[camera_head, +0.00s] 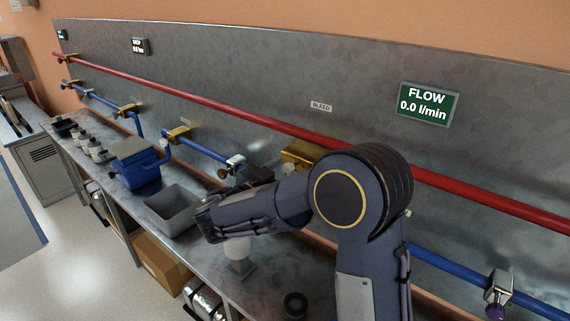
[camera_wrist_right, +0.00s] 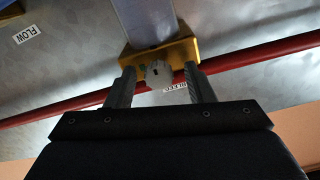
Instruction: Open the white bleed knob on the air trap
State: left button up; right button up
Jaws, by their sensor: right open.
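The white bleed knob (camera_wrist_right: 158,73) sits on a gold bracket (camera_wrist_right: 182,50) in the right wrist view, below a pale bluish-grey body. My right gripper (camera_wrist_right: 158,69) is open, with one finger on each side of the knob. A gap shows between the knob and each finger. In the head view the gold bracket (camera_head: 303,152) shows on the back panel under the BLEED label (camera_head: 321,106). My right arm covers much of the area below it, and the fingertips are not clear there. My left gripper is not in view.
A red pipe (camera_head: 225,111) runs along the panel above a blue pipe (camera_head: 200,151). A grey open bin (camera_head: 172,208), a blue unit (camera_head: 136,165) and several small jars stand on the bench to the left. The FLOW display (camera_head: 423,104) reads 0.0 l/min.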

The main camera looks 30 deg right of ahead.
jog(key=shift+w+d, duration=0.15)
jog(key=shift+d, duration=0.3)
